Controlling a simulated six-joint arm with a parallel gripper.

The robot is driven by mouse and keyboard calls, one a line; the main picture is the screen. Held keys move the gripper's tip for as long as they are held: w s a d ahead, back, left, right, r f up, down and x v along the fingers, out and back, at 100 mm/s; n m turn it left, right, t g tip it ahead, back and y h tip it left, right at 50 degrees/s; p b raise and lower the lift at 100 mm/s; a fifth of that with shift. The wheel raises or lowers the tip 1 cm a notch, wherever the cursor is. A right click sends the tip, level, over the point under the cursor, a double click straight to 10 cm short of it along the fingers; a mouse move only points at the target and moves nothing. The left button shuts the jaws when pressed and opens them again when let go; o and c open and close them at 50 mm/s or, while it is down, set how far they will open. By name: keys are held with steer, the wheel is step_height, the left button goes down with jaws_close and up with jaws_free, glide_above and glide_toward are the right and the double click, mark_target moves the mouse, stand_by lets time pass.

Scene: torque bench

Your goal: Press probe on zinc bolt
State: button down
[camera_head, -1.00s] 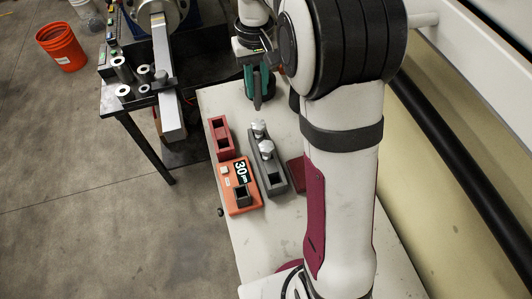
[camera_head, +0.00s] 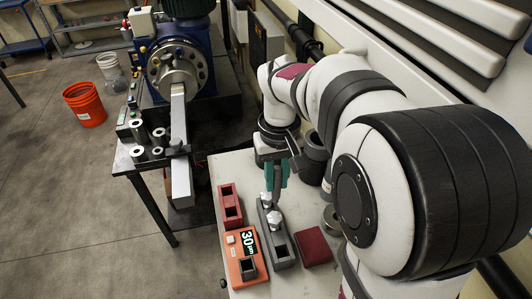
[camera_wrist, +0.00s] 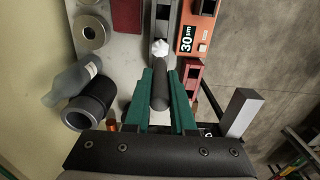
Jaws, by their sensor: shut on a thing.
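My gripper (camera_head: 276,172), with green fingers, is shut on a dark grey cylindrical probe (camera_wrist: 160,92). Two pale silver hex-headed bolts, one farther back (camera_head: 267,198) and one nearer the front (camera_head: 275,221), stand in a dark grey block (camera_head: 283,251). I cannot tell by finish which one is zinc. My gripper is above the far end of the block, close to the farther bolt. In the wrist view one bolt head (camera_wrist: 160,47) shows just beyond the probe's end. Contact between probe and bolt cannot be made out.
An orange unit (camera_head: 247,266) with a display reading 30 and a red block (camera_head: 230,205) stand left of the grey block. A maroon pad (camera_head: 313,247) lies right. A dark cylinder (camera_head: 315,158) stands behind it. A machine (camera_head: 180,65) stands at the back left.

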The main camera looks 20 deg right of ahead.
mark_target(276, 202)
steer(key=shift+f, duration=3.1)
steer(key=shift+f, duration=0.55)
steer(key=shift+r, duration=3.1)
